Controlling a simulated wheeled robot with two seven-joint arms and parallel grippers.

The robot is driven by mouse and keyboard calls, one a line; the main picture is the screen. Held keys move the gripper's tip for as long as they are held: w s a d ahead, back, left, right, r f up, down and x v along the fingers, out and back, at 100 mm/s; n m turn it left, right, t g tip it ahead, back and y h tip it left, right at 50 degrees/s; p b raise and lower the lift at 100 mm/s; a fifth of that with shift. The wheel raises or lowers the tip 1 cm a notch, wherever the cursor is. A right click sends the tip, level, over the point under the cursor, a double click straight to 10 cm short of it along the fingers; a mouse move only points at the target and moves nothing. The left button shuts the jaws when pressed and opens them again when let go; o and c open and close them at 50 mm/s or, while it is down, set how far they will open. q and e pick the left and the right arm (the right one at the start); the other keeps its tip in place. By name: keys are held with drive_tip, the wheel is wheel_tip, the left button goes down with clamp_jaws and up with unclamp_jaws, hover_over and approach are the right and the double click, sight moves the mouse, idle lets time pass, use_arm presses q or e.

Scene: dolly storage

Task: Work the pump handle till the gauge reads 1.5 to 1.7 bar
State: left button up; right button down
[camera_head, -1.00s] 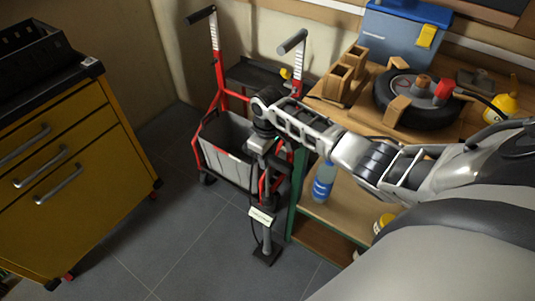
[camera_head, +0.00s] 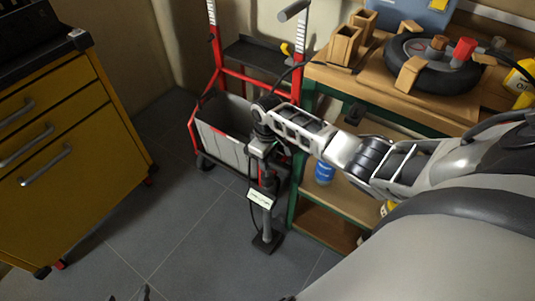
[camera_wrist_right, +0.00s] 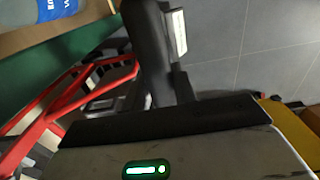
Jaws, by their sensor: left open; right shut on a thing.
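The floor pump (camera_head: 267,222) stands upright on the floor in the head view, its foot flat on the tiles. A pale gauge plate (camera_head: 260,198) sits on its barrel; its reading is too small to make out. My right gripper (camera_head: 261,148) is shut at the top of the pump, on the handle, which it mostly hides. In the right wrist view, the dark pump body (camera_wrist_right: 150,50) and the edge of the pale plate (camera_wrist_right: 180,33) show beyond the gripper. My left gripper (camera_head: 131,296) shows only as dark open fingertips at the bottom edge, away from the pump.
A red hand truck (camera_head: 221,84) with a grey crate (camera_head: 222,153) stands behind the pump. The workbench (camera_head: 340,75) at right carries a wheel (camera_head: 434,76); a blue bottle (camera_head: 324,172) stands on its shelf. A yellow drawer cabinet (camera_head: 75,165) is at left. Floor between is clear.

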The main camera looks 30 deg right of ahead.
wheel_tip(320, 180, down, 4)
drive_tip(key=shift+r+b, duration=0.15)
drive_tip(key=shift+b, duration=0.95)
drive_tip(key=shift+r+p, duration=0.45)
drive_tip(key=shift+p, duration=0.05)
wheel_tip(320, 180, up, 12)
drive_tip(key=p, duration=1.2)
use_arm(q)
drive_tip(key=shift+y, duration=0.4)
drive_tip(key=r, duration=0.1)
drive_tip(key=a+r, duration=0.1)
drive_tip(key=r, duration=0.2)
drive_tip(key=shift+s+a+r+b, duration=0.1)
drive_tip(key=shift+s+a+b, duration=0.15)
drive_tip(key=shift+a+b, duration=0.1)
use_arm(e)
wheel_tip(320, 180, up, 5)
drive_tip(key=shift+w+r, duration=0.1)
drive_tip(key=shift+r, duration=0.05)
use_arm(q)
drive_tip(key=shift+d, duration=0.1)
